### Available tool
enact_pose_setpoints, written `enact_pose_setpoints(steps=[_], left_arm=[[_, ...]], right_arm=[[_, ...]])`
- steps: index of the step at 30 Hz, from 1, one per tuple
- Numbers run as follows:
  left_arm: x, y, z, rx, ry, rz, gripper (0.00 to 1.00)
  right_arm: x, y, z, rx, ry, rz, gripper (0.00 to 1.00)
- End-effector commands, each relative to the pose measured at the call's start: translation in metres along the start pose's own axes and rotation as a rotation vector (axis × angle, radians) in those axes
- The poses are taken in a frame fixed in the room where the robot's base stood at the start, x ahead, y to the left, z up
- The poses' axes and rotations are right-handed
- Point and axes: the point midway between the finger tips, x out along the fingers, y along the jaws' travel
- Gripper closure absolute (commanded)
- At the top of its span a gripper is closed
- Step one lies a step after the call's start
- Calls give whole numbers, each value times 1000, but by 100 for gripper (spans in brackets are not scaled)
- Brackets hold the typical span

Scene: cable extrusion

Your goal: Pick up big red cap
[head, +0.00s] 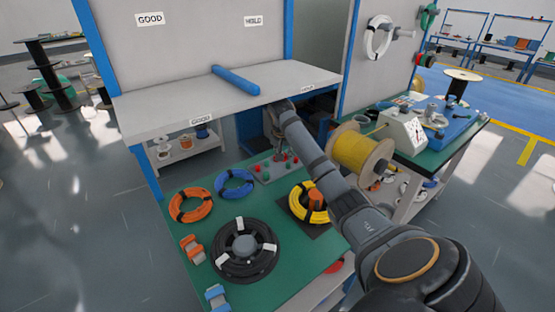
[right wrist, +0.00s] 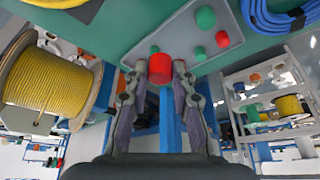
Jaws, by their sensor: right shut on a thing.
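The big red cap (right wrist: 160,69) sits between the two fingers of my right gripper (right wrist: 160,75) in the right wrist view, and the fingers are shut on it. Behind it is a grey tray (right wrist: 190,35) with smaller red and green caps and a big green cap (right wrist: 206,18). In the head view the right gripper (head: 277,133) points down over the grey tray (head: 268,177) on the green table, partly hidden by my own arm. I cannot tell whether the held cap is clear of the tray. My left gripper is not in view.
A blue cable coil (head: 234,183), an orange coil (head: 190,205), a black reel (head: 245,250) and a yellow coil (head: 307,203) lie around the tray. A grey shelf (head: 225,100) overhangs behind. A yellow cable spool (head: 362,152) stands to the right.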

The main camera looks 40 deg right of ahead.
Motion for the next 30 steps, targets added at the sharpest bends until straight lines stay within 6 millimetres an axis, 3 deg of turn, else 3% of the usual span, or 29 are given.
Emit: enact_pose_setpoints(steps=[13,28,29,30], left_arm=[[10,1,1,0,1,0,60],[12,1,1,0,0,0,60],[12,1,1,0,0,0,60],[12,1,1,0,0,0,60]], right_arm=[[-46,45,39,-2,1,5,85],[-56,51,48,-1,-3,1,85],[-56,51,48,-1,-3,1,80],[-56,51,48,-1,-3,1,85]])
